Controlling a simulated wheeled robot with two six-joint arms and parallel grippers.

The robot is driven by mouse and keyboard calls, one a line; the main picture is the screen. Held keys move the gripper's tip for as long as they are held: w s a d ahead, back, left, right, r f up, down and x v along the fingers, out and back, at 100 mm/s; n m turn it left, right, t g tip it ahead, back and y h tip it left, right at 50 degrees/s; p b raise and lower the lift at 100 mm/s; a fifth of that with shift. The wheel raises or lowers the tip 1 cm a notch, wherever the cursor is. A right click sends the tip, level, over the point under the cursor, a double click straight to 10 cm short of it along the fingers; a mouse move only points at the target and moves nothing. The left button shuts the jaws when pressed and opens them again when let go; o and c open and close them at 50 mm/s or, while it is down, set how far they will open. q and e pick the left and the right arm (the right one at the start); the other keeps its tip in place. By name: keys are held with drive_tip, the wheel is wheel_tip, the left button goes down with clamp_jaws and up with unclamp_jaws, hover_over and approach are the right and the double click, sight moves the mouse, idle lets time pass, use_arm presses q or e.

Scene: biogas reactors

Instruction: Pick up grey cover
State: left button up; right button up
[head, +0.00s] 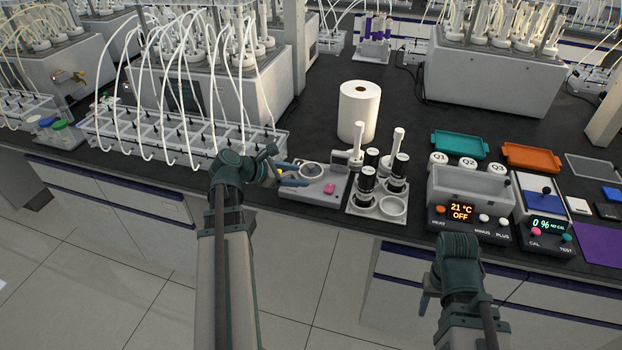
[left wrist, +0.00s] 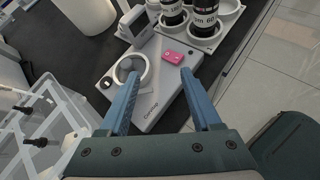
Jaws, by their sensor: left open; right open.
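At the far left of the bench in the head view, a small grey disc-like lid (head: 33,118) lies beside a blue and a green one; I cannot tell for sure that it is the grey cover. My left gripper (head: 297,174) is open and empty at the bench's front edge, over a grey device with a round ring (head: 318,188). In the left wrist view, my left gripper's open fingers (left wrist: 160,76) straddle part of the device (left wrist: 157,88), which bears a pink piece (left wrist: 174,57). My right gripper (head: 430,293) is open, low in front of the bench, and partly hidden by its arm.
A clear rack with white tubes (head: 180,135) stands left of the device. A paper roll (head: 359,110) stands behind it.

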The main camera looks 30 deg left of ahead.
use_arm(q)
drive_tip(key=s+a+r+n+t+y, duration=0.1)
drive_tip(key=a+n+t, duration=0.1)
drive_tip(key=a+n, duration=0.3)
drive_tip(key=m+b, duration=0.1)
drive_tip(key=b, duration=0.3)
approach(309, 166)
drive_tip(key=x, duration=0.3)
drive_tip(key=shift+w, duration=0.25)
drive_tip(key=shift+w+d, duration=0.2)
drive_tip(key=shift+w, duration=0.15)
drive_tip(key=shift+f, duration=0.1)
drive_tip(key=b+x, duration=0.1)
drive_tip(key=x, duration=0.1)
drive_tip(key=b+x, duration=0.2)
drive_tip(key=x, duration=0.1)
drive_tip(key=shift+s+f, duration=0.15)
drive_tip(key=shift+f, duration=0.15)
clamp_jaws()
